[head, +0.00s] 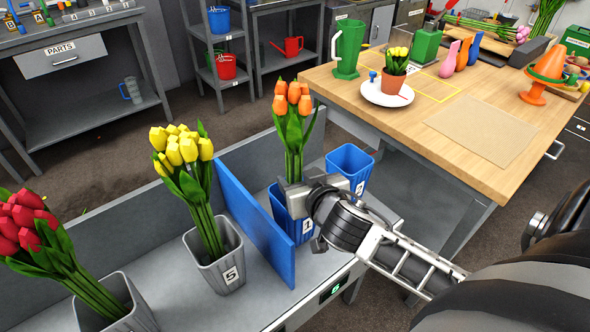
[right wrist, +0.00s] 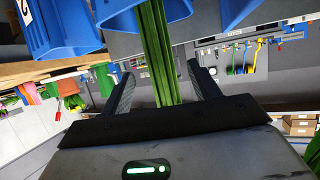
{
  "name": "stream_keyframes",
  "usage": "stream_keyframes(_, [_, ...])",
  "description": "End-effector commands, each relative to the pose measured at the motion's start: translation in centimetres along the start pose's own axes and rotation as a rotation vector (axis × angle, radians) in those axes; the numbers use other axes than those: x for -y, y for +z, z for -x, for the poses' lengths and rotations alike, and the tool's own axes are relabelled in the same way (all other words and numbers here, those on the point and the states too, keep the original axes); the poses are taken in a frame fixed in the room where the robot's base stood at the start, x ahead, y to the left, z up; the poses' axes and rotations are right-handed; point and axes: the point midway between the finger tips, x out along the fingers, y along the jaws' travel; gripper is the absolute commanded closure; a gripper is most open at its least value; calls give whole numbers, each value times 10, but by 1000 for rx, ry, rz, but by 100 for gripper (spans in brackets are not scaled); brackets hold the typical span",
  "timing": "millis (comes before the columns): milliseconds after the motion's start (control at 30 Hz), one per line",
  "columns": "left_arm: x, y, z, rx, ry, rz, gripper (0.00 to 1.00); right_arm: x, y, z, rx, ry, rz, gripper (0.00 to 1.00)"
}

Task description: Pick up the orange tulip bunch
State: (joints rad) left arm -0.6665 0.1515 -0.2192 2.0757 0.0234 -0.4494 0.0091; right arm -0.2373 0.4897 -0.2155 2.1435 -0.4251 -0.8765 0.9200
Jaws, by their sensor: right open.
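The orange tulip bunch (head: 294,132) stands upright in a blue bucket (head: 290,222) labelled 1, behind the blue divider. My right gripper (head: 298,194) is at the lower stems, just above the bucket's rim, and hides part of both. In the right wrist view the green stems (right wrist: 159,55) run between the two spread fingers of the open gripper (right wrist: 163,92), with a gap on each side. The flower heads are out of that wrist view. My left gripper is not in view.
Yellow tulips (head: 183,147) stand in a grey bucket (head: 222,264) left of the blue divider (head: 255,218), with red tulips (head: 28,222) farther left. An empty blue bucket (head: 350,165) stands behind my wrist. A wooden table (head: 440,120) with a potted plant (head: 395,80) is at the right.

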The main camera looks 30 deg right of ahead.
Motion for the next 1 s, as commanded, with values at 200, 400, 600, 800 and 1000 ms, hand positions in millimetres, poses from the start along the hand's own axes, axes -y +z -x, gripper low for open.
stream_keyframes(200, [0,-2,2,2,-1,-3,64,-1,-5,-19,-2,1,4,39])
stream_keyframes(400, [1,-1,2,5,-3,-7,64,0,-6,-48,-1,1,3,39])
stream_keyframes(600, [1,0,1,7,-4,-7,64,0,-4,-55,2,0,2,39])
stream_keyframes(800, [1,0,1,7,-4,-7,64,0,-4,-55,2,0,2,58])
stream_keyframes(1000, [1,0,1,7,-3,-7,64,0,-6,-54,-1,-1,2,96])
